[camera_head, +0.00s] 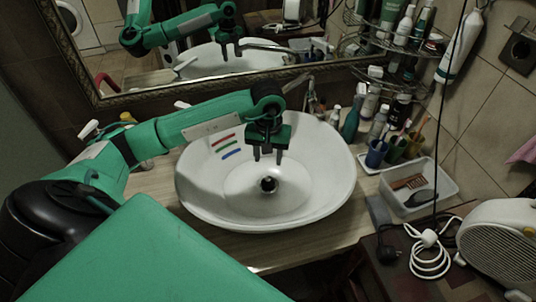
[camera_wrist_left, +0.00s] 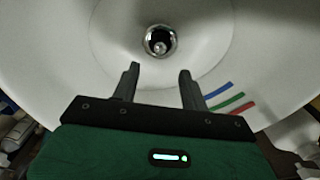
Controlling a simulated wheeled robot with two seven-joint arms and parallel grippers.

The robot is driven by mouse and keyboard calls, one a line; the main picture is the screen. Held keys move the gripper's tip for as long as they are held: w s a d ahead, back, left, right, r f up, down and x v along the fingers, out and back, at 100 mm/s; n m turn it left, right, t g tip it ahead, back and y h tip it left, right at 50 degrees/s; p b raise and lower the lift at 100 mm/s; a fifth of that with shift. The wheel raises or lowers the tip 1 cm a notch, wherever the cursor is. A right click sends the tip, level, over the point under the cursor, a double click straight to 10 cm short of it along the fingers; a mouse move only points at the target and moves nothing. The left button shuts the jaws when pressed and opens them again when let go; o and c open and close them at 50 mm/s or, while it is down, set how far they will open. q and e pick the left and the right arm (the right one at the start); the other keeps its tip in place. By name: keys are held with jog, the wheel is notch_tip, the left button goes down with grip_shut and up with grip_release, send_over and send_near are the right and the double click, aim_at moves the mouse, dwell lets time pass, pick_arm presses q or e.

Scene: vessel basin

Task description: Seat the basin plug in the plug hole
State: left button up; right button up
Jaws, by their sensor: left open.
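The white oval basin (camera_head: 325,190) sits on a wooden counter. At its bottom is the plug hole (camera_wrist_left: 147,40), a shiny metal ring around a dark opening. A small pale rounded piece, which looks like the basin plug (camera_wrist_left: 160,47), shows within the ring; I cannot tell how deep or how level it sits. In the head view the hole is a dark round spot (camera_head: 268,184). My left gripper (camera_head: 268,158) points down over the basin, open and empty. In the left wrist view its two fingertips (camera_wrist_left: 160,70) are apart, just below the hole in the picture. My right gripper is not in view.
Red, green and blue stripes (camera_head: 226,146) mark the basin's inner wall. Bottles and cups (camera_head: 378,150) crowd the counter at the right, beside a white tray (camera_head: 432,195). A framed mirror (camera_head: 210,70) stands behind. A white heater (camera_head: 500,245) and cable lie front right.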

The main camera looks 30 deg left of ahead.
pick_arm(q)
notch_tip(320, 180, up, 7)
jog(key=p, duration=0.2)
dwell(0.4)
dwell(0.3)
